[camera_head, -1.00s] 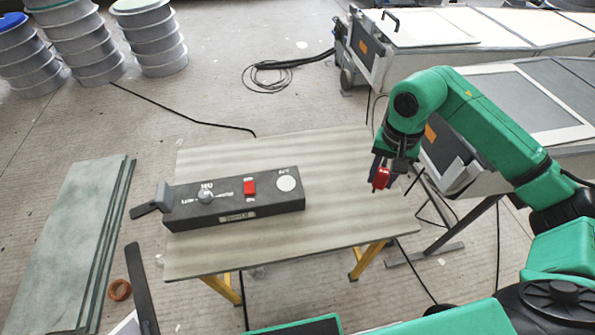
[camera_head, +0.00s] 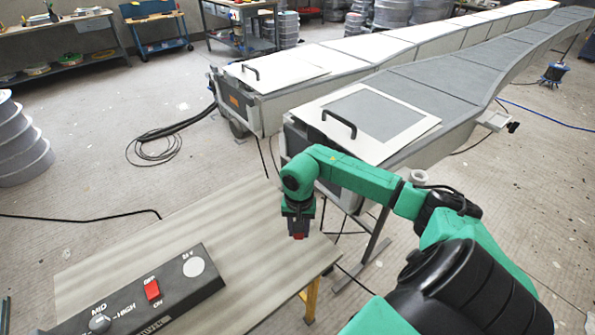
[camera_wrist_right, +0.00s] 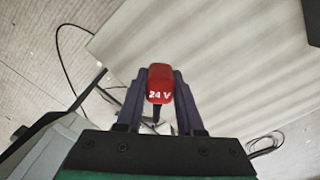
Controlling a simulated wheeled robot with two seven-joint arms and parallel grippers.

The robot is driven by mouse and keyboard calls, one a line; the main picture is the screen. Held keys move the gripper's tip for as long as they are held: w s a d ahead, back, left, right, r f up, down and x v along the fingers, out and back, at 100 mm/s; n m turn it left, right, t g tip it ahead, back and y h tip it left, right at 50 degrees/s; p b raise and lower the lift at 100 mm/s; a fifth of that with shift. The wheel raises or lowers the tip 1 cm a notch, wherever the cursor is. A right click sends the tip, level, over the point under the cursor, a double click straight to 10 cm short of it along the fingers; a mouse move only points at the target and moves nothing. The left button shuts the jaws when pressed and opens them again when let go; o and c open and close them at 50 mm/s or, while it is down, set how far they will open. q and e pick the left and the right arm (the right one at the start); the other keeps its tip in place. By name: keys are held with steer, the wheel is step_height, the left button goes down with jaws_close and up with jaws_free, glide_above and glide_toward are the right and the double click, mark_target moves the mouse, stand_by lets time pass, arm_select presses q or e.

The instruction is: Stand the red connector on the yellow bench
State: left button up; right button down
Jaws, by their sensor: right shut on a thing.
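The red connector (camera_head: 299,236) shows as a small red tip below my right gripper (camera_head: 297,228) in the head view. A bench (camera_head: 225,200) with a light, striped top and a yellow leg (camera_head: 310,298) lies below. The connector appears over its right end; I cannot tell whether it touches the top. My left gripper is out of view.
A black control box (camera_head: 125,305) with a red switch lies on the bench's near left part. Long grey moulds (camera_head: 330,145) on stands run behind the bench, close to my right arm. The bench top between box and gripper is clear. A cable coil (camera_head: 155,145) lies on the floor.

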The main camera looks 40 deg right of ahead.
mark_target(299, 247)
step_height(299, 247, down, 6)
steer(key=shift+r, duration=0.15)
steer(key=shift+f, duration=0.25)
steer(key=c, duration=0.5)
jaws_free()
steer(key=shift+c, duration=0.2)
steer(key=shift+r, duration=0.1)
